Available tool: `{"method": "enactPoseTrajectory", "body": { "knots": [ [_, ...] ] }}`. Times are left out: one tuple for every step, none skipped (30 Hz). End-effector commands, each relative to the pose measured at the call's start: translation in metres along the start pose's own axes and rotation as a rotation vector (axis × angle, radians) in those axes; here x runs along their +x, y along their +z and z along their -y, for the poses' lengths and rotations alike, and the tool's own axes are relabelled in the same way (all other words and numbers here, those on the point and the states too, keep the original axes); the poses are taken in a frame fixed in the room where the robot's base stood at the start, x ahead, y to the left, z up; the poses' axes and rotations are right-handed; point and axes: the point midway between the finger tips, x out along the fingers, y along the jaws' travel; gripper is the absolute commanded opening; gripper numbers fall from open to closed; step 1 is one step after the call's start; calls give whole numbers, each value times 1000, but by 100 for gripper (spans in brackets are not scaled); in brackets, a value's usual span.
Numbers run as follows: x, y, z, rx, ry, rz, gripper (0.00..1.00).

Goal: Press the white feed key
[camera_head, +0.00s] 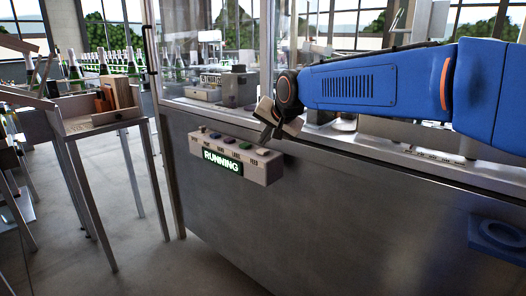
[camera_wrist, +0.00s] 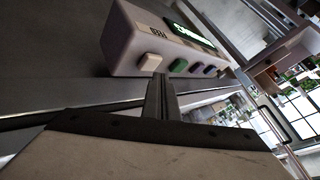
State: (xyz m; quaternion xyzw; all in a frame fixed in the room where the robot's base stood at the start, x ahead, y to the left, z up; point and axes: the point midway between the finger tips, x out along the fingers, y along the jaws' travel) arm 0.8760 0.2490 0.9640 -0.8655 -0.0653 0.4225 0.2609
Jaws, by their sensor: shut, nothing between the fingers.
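The white feed key (camera_wrist: 150,62) is the end key of the row on the grey control box, and shows whole in the wrist view. The control box (camera_head: 262,174) is fixed to the front of the steel machine. My gripper (camera_head: 267,132) is above the box's right end in the head view, pointing down. Its shut fingers (camera_wrist: 160,78) hold nothing. In the wrist view their tips overlap the edge of the key side, close to the white key and between it and the green key (camera_wrist: 179,65). I cannot tell whether they touch anything.
The box's display (camera_head: 222,162) reads RUNNING in green. Further dark and coloured keys (camera_wrist: 196,68) follow the green key. The machine's glass guard and post (camera_head: 152,50) rise behind. A table (camera_head: 100,122) with a wooden rack stands left, with floor between.

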Motion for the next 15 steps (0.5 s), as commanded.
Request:
{"method": "enactPoseTrajectory", "body": {
  "knots": [
    [0,0,0,0,0,0,0],
    [0,0,0,0,0,0,0],
    [0,0,0,0,0,0,0],
    [0,0,0,0,0,0,0],
    [0,0,0,0,0,0,0],
    [0,0,0,0,0,0,0],
    [0,0,0,0,0,0,0],
    [0,0,0,0,0,0,0],
    [-1,-1,1,0,-1,-1,0],
    [-2,-1,1,0,-1,-1,0],
    [-3,-2,2,0,-1,-1,0],
    [-5,-4,4,0,-2,-2,0],
    [-6,-5,5,0,-2,-2,0],
    [-8,-7,7,0,-2,-2,0],
    [-10,-8,8,0,-1,-1,0]
  ]
}}
